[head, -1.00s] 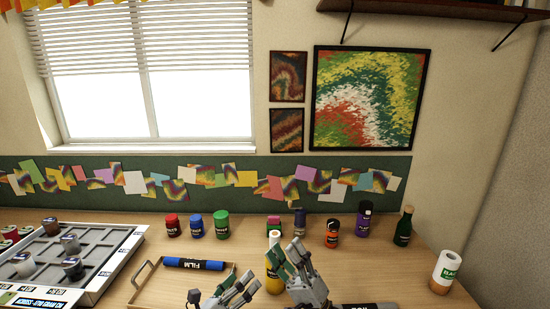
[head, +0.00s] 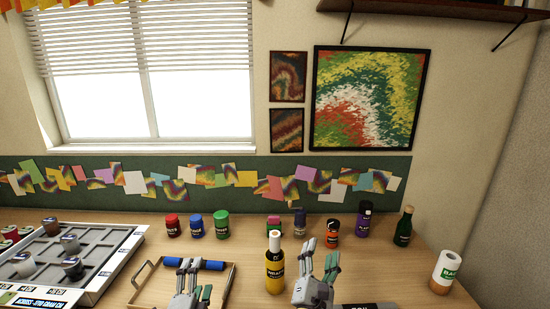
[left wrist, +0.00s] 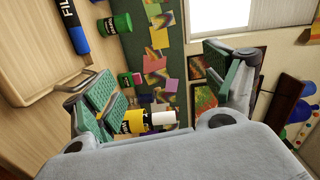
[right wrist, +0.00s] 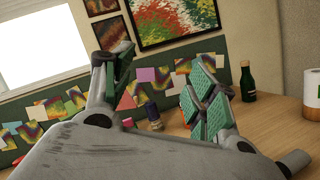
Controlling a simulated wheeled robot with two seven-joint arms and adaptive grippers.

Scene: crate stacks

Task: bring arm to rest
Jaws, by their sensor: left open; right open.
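My left gripper (head: 203,266) is open and empty over the wooden tray, in front of the blue film roll. Its two green-padded fingers stand wide apart in the left wrist view (left wrist: 165,85). My right gripper (head: 320,262) is open and empty, just right of the yellow bottle. Its spread fingers also show in the right wrist view (right wrist: 160,85). The yellow bottle (head: 275,272) with a white cap stands upright on the table between the two grippers, apart from both as far as I can tell.
The wooden tray (head: 139,274) holds the blue film roll (head: 208,264). A grey compartment crate (head: 112,238) with several jars is at left. Red (head: 172,226), blue (head: 197,226) and green (head: 221,224) jars stand behind. A green bottle (head: 404,227) and white roll (head: 446,272) are at right.

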